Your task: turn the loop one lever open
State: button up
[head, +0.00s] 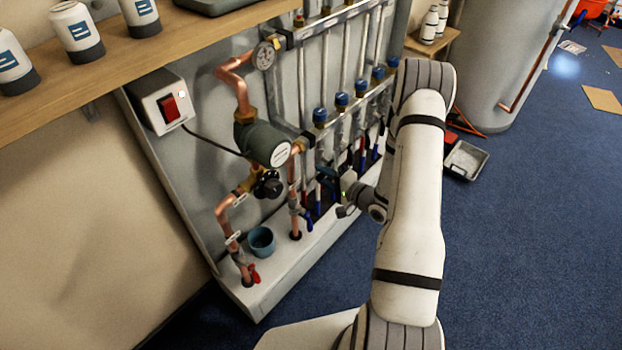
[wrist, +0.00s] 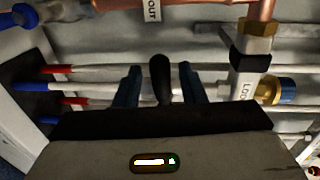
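In the wrist view a black lever handle (wrist: 160,72) stands between the two dark blue fingers of my gripper (wrist: 160,82). A gap shows on each side of the handle, so the fingers are open around it. A valve body (wrist: 244,82) to the right carries a partly hidden label beginning "LOO"; its number is not readable. The lever's base is hidden behind my gripper body. In the head view my gripper (head: 332,178) is at the lower part of the manifold (head: 345,112); the lever there is too small to tell apart.
A pump (head: 262,142), copper pipes and a gauge (head: 264,56) are left of my gripper. A blue cup (head: 261,241) stands on the panel's ledge. In the wrist view, several pipes with red and blue ends (wrist: 30,87) run behind the fingers.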

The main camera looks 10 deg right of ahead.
jog(key=shift+w+a, duration=0.2)
jog(key=shift+w, duration=0.1)
jog(key=shift+c, duration=0.6)
grip_shut()
